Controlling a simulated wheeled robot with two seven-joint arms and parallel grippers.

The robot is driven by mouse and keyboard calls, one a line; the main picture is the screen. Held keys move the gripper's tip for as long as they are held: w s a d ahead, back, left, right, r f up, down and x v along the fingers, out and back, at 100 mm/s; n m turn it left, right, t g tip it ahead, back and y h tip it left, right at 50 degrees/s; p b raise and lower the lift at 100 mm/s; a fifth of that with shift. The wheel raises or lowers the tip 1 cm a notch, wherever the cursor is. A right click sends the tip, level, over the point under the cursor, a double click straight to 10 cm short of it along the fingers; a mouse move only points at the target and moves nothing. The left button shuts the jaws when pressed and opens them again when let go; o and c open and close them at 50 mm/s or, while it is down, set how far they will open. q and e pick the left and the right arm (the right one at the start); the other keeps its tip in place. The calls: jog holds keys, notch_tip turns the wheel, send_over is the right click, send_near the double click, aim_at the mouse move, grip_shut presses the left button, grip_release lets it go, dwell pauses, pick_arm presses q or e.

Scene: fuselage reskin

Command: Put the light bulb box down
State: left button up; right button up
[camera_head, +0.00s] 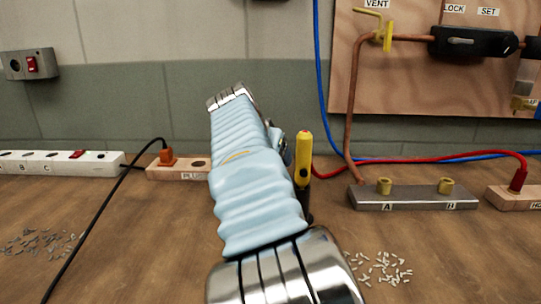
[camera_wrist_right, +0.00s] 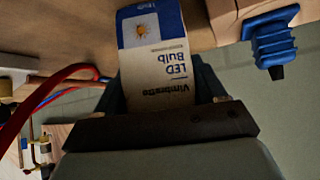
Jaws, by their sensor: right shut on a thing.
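The light bulb box (camera_wrist_right: 152,62) shows in the right wrist view, white and dark blue with a sun-like mark and the words LED Bulb upside down. My right gripper (camera_wrist_right: 162,88) is shut on it, with dark fingers on both sides. The box's far end runs up past the frame edge by a wooden surface, and I cannot tell whether it touches it. In the head view an arm of mine in a light blue sleeve fills the middle, and the box is not seen. My left gripper is not in view.
The wooden bench (camera_head: 125,240) holds a white power strip (camera_head: 55,163), a metal block (camera_head: 412,197) marked A and B, and a yellow-handled tool (camera_head: 303,150). Black, blue and red cables cross the area. Small loose bits (camera_head: 382,270) lie right of the arm. A blue plug (camera_wrist_right: 272,42) shows in the wrist view.

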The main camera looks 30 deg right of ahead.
jog(key=o, duration=1)
jog(key=shift+o, duration=0.2)
jog(key=shift+r+p, duration=0.15)
jog(key=shift+p, duration=0.15)
jog(key=v, duration=1.2)
